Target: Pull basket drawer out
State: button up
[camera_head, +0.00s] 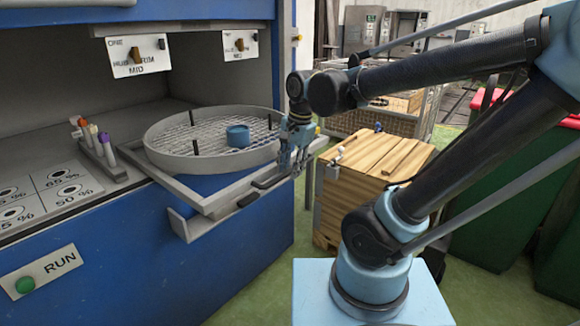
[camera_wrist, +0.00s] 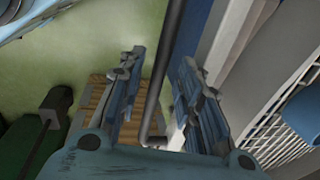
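The basket drawer's round mesh basket (camera_head: 190,165) sits on a grey frame (camera_head: 215,203) that juts from the blue machine in the head view. A long bar handle (camera_head: 262,184) runs along the frame's front right side. My gripper (camera_head: 287,168) points down at this handle. In the wrist view the two fingers of my gripper (camera_wrist: 161,75) stand apart, with the dark handle bar (camera_wrist: 163,65) passing between them. Gaps show on both sides of the bar. The mesh (camera_wrist: 280,140) appears at the right of that view. A blue round part (camera_head: 237,135) sits inside the basket.
The blue machine (camera_head: 150,250) has a RUN button (camera_head: 25,284) and a tube rack (camera_head: 98,150) on its left ledge. A wooden crate (camera_head: 370,170) stands right of the drawer, with green bins (camera_head: 500,180) beyond. Green floor shows between machine and crate.

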notch_tip(320, 180, up, 12)
jog(key=s+d, duration=0.1)
jog(key=d, duration=0.1)
jog(key=shift+s+f, duration=0.15)
jog(key=shift+f, duration=0.05)
dwell(0.6)
jog(key=s+d+f+n+h, duration=0.1)
jog(key=d+f+n, duration=0.3)
jog(key=d+f, duration=0.5)
jog(key=s+d+f+n, duration=0.3)
jog(key=d+f, duration=0.6)
jog(key=f, duration=0.2)
jog(key=shift+s+d+f+n+t+h, duration=0.15)
jog(key=shift+s+d+n+t+h, duration=0.2)
jog(key=shift+d+n+t+h, duration=0.05)
jog(key=shift+w+f, duration=0.2)
jog(key=shift+w, duration=0.3)
